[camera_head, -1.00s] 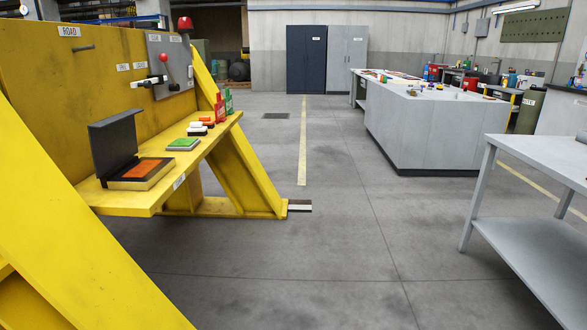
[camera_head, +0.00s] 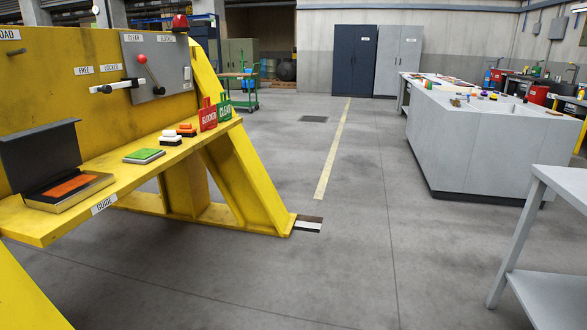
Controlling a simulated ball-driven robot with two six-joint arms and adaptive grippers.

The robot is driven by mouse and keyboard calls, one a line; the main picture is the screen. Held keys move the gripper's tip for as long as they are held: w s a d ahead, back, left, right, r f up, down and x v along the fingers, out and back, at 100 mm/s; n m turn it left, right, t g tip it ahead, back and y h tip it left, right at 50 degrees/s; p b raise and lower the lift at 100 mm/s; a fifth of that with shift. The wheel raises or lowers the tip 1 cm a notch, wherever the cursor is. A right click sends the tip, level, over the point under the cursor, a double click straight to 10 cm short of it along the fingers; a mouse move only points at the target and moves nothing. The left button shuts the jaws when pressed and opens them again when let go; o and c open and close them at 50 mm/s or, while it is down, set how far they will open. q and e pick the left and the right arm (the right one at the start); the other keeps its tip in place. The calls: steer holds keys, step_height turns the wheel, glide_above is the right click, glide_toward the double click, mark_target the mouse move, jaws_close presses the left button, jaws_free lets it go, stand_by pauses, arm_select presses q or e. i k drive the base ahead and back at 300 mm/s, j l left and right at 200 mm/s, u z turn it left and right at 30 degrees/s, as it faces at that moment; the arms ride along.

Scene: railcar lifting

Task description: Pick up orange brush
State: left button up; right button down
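A small block with an orange, white and black look (camera_head: 187,131) sits on the yellow shelf, beside a white and black block (camera_head: 171,138). It may be the orange brush, but it is too small to tell. An orange slab (camera_head: 70,186) also lies in an open box with a raised dark lid at the shelf's left end; I cannot tell whether it is a brush. Neither of my grippers is in view.
The yellow frame's shelf (camera_head: 140,174) also holds a green pad (camera_head: 144,156) and red (camera_head: 208,115) and green (camera_head: 225,106) tags. A grey table (camera_head: 562,190) stands at right, a grey counter (camera_head: 470,140) behind. The floor between is clear.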

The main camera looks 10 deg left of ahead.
mark_target(186, 130)
steer(key=i+l+u, duration=0.1)
steer(key=i, duration=0.45)
steer(key=i+l+u, duration=0.1)
steer(key=i, duration=0.4)
steer(key=i+l+u, duration=0.1)
steer(key=i+l, duration=0.15)
steer(key=i, duration=0.25)
